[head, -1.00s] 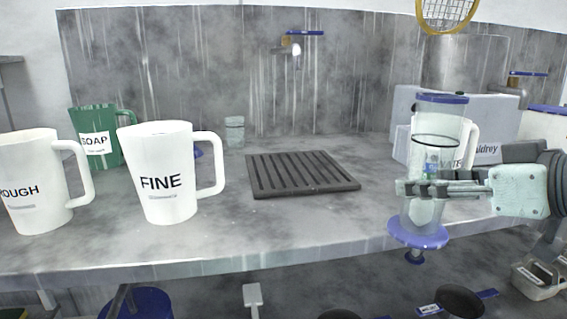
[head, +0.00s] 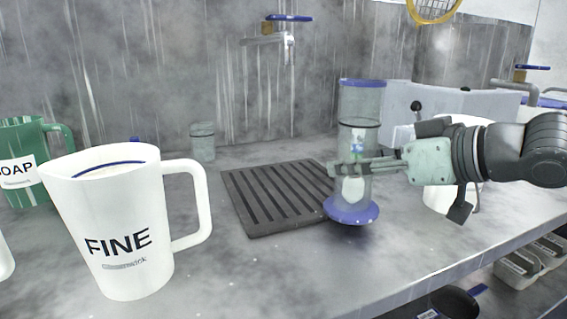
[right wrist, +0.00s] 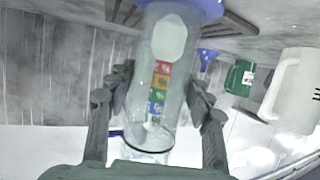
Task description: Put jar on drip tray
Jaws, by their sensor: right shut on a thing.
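The jar (head: 360,112) is a tall clear cylinder with a blue lid and a blue round base. My right gripper (head: 352,168) is shut around its middle and holds it upright, just right of the drip tray's right edge. The right wrist view also shows the jar (right wrist: 165,70) between my two fingers, with coloured labels and a white shape inside. The drip tray (head: 262,212) is a dark ribbed slab lying on the grey counter. The jar hides a little of its right end. My left gripper is not in view.
A white FINE jug (head: 120,225) stands left of the tray, and a green SOAP jug (head: 22,165) is at far left. A small clear beaker (head: 202,142) stands behind the tray. A grey-white box (head: 400,105) and a white jug are behind my right arm.

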